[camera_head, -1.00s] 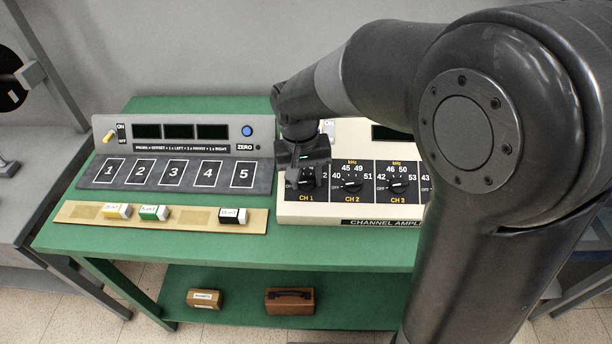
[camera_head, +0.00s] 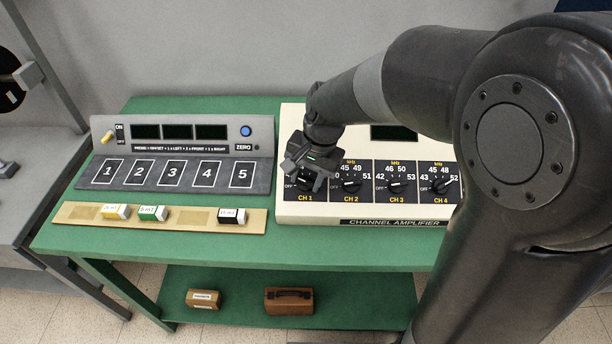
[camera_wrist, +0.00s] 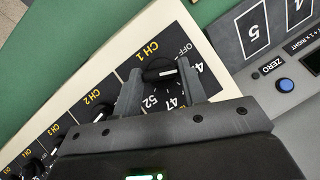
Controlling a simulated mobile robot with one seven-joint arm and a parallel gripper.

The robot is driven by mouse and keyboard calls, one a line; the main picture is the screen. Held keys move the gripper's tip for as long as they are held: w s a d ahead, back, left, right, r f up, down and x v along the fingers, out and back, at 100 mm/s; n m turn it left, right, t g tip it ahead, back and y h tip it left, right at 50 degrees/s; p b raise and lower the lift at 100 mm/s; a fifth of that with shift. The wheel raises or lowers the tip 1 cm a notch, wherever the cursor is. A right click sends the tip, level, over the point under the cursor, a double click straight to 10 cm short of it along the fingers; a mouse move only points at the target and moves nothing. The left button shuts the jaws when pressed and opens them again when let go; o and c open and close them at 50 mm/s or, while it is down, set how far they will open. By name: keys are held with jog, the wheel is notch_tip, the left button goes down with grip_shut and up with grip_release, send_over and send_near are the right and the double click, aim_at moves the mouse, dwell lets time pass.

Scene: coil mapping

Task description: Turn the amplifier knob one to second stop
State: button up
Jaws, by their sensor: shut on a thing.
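The channel amplifier (camera_head: 345,216) is a cream box with black panels marked CH 1 to CH 4. My gripper (camera_head: 309,178) is over the CH 1 panel at its left end. In the wrist view the black CH 1 knob (camera_wrist: 157,67) sits between the two fingers of my gripper (camera_wrist: 160,82), which are shut on it. The knob's white pointer line faces right in that view, towards a number starting with 4 beside OFF. A finger partly covers that number. The numbers 47 and 52 show below the knob. In the head view the gripper mostly hides the knob.
The CH 2 knob (camera_head: 352,186) is close to the right of my gripper. A grey console (camera_head: 85,180) with numbered pads stands to the left. A wooden strip (camera_head: 75,213) with small labelled blocks lies in front of it on the green table (camera_head: 150,247).

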jog(key=m+y, duration=0.1)
jog(key=m, duration=0.1)
jog(key=m+t+y, duration=0.1)
jog(key=m, duration=0.1)
jog(key=shift+s+d, duration=0.1)
jog(key=shift+d, duration=0.1)
jog(key=shift+s+f+m+t+y, duration=0.1)
jog(key=shift+m+t+y, duration=0.35)
jog(key=shift+m, duration=0.6)
jog(key=shift+m+t+y, duration=0.25)
jog(key=shift+m+t, duration=0.3)
jog(key=shift+m, duration=0.5)
jog(key=o, duration=1)
jog(key=v, duration=1.1)
jog(key=shift+f, duration=0.1)
